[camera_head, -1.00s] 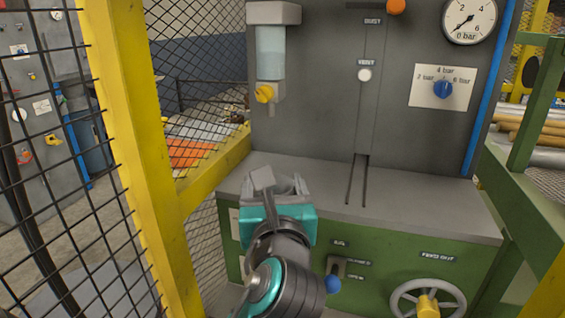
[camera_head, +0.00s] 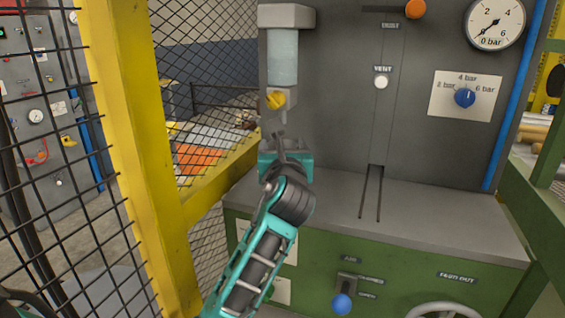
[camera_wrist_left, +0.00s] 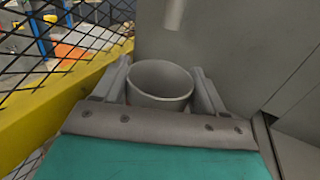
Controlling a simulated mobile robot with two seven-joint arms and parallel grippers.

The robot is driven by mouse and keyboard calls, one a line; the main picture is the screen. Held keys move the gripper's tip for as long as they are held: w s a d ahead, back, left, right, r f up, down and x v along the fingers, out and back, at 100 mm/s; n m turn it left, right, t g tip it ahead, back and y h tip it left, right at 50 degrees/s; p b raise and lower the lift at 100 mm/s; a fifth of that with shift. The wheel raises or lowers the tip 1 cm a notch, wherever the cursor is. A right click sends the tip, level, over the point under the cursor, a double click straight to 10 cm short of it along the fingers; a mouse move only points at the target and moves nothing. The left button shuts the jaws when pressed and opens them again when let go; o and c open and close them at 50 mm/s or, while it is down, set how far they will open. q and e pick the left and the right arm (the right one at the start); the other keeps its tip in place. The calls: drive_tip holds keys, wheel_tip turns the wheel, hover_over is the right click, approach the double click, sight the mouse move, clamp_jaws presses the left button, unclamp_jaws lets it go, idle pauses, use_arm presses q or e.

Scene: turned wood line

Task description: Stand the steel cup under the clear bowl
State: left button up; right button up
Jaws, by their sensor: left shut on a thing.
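The clear bowl (camera_head: 283,57) hangs on the grey panel under a metal head, with a yellow tap (camera_head: 275,100) and a short drain spout below it. My left gripper (camera_head: 287,146) is just below the tap, its fingers pointing at the panel. In the left wrist view my left gripper (camera_wrist_left: 160,88) is shut on the steel cup (camera_wrist_left: 160,80), which is upright and open at the top. The spout (camera_wrist_left: 184,14) shows above and beyond the cup's rim. In the head view the cup is mostly hidden behind my gripper. My right gripper is not in view.
A grey ledge (camera_head: 440,215) runs along the panel's foot, clear to the right of my gripper, with a slot in it. A yellow post and mesh fence (camera_head: 150,150) stand close at the left. A blue-knobbed lever (camera_head: 342,303) is on the green front.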

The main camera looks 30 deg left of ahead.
use_arm(q)
drive_tip(key=shift+x, duration=0.85)
drive_tip(key=shift+f+b, duration=0.6)
drive_tip(key=shift+f, duration=1.15)
drive_tip(key=shift+f, duration=0.1)
drive_tip(key=o, duration=1.2)
drive_tip(key=v, duration=1.2)
drive_tip(key=shift+p, duration=0.35)
